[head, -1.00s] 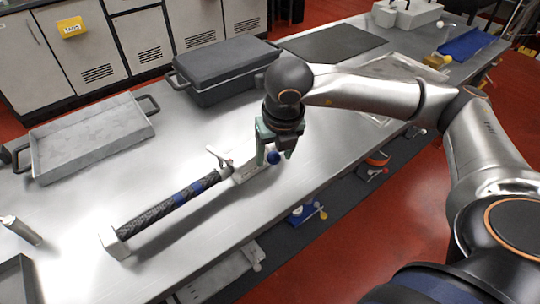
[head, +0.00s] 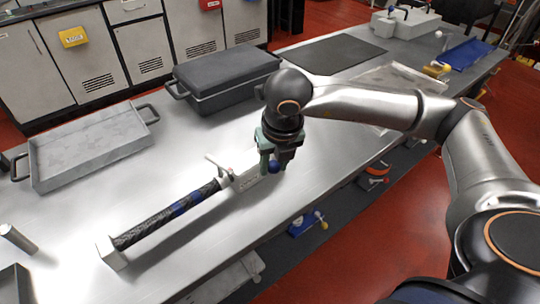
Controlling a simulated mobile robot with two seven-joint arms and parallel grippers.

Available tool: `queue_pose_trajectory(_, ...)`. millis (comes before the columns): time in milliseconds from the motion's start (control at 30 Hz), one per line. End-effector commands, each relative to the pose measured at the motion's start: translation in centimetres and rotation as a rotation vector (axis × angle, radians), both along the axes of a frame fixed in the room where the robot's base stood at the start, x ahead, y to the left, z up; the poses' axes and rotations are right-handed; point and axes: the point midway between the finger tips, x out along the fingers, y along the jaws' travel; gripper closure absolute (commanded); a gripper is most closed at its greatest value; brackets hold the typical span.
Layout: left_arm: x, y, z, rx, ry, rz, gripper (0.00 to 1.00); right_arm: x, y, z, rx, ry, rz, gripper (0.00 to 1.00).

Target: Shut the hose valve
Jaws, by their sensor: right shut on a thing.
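A black braided hose (head: 142,227) with blue bands (head: 187,204) lies on the steel bench, held in a pale fixture (head: 111,254) at its near-left end. At its other end is a pale metal valve block (head: 243,178) with a small T-shaped piece (head: 214,160) standing up at its left. A blue knob (head: 274,166) shows at the block's right end. My right gripper (head: 276,162) points down over that end, its fingers shut about the blue knob. The fingers partly hide the knob and its lever. My left gripper is not in view.
A grey tray (head: 95,128) lies at the left and a dark lidded box (head: 222,75) stands behind the valve. A metal cylinder (head: 17,238) lies at the near-left edge. The bench (head: 170,150) is clear between tray and hose.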

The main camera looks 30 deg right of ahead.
Motion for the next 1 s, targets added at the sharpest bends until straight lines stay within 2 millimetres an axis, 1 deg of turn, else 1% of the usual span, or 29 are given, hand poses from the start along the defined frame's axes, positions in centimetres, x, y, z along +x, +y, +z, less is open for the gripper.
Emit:
queue_pose_trajectory(333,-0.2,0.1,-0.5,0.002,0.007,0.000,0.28,0.0,-0.2,-0.1,0.000,0.001,0.012,1.00)
queue_pose_trajectory(733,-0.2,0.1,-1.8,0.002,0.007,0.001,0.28,-0.2,-1.5,-0.2,-0.001,0.001,0.177,1.00)
queue_pose_trajectory(1000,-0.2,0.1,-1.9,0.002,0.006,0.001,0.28,-0.3,-1.8,0.0,-0.001,0.001,0.223,1.00)
